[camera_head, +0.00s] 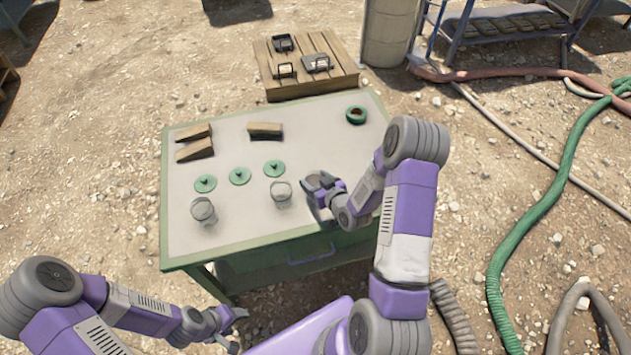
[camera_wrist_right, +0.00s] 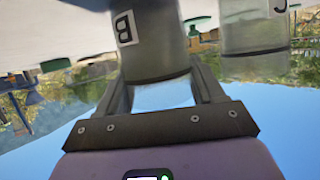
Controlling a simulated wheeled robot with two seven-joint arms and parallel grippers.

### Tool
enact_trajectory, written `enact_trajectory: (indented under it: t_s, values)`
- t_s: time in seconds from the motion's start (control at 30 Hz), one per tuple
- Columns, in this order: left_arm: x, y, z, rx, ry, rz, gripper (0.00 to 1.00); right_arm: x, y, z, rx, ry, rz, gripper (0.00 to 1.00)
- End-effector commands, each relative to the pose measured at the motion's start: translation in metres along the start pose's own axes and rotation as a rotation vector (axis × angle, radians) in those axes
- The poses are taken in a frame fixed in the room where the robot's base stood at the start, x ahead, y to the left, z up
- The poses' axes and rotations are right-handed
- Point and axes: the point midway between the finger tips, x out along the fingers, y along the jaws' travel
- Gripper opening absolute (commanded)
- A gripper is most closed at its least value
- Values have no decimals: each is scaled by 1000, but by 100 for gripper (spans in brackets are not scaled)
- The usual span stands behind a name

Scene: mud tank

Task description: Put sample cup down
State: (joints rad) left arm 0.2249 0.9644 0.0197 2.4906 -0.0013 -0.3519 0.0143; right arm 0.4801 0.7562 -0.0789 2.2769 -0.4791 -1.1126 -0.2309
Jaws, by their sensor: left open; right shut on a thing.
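My right gripper (camera_head: 320,192) is over the right front part of the green-edged table (camera_head: 240,232). In the right wrist view its fingers (camera_wrist_right: 160,88) are shut on a grey cup with a "B" label (camera_wrist_right: 152,50). That view is upside down; I cannot tell whether the cup touches the table. In the head view the gripper hides most of this cup. A second cup, labelled "C" (camera_wrist_right: 255,42), shows beside it in the wrist view. Two clear cups stand on the table, one at the left (camera_head: 203,210) and one nearer the gripper (camera_head: 281,194). My left gripper (camera_head: 236,328) is open and empty, off the table's front edge.
Several green lids (camera_head: 239,176) lie in a row behind the cups. Wooden wedges (camera_head: 195,150) and a block (camera_head: 265,130) lie at the back; a green ring-shaped item (camera_head: 356,115) sits back right. A wooden crate (camera_head: 305,85) stands behind the table. Hoses lie right.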

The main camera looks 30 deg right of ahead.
Motion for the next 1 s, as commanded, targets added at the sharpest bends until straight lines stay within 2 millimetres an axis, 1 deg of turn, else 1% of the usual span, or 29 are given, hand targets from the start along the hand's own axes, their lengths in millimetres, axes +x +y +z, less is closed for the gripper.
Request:
enact_trajectory:
  t_s: [0.13, 0.27, 0.3, 0.43, 0.7, 0.83, 0.97, 1.0]
  values:
    - [0, 0, 0, 0, 0, 0, 57, 0, 0, -1, 0, 1, 0, 34]
    - [4, -2, 0, 0, 0, 0, 57, 1, 0, 3, 0, 1, 0, 34]
    - [3, -1, 0, 0, 0, 0, 57, 1, 0, 2, 0, 0, 0, 74]
    - [3, -1, 0, 0, 0, 0, 57, 1, 0, 1, 1, 1, -1, 93]
    - [2, -1, 0, 0, 0, 0, 57, 0, 0, 1, 0, 1, 0, 93]
    - [-3, 1, 0, 0, 0, 0, 57, -2, 0, -4, 1, 0, 0, 93]
    - [-4, 2, 0, 0, 0, 0, 57, -24, 1, -2, 2, -1, 1, 93]
    - [-5, 2, 0, 0, 0, 0, 57, -33, 1, -2, 3, -2, 2, 93]
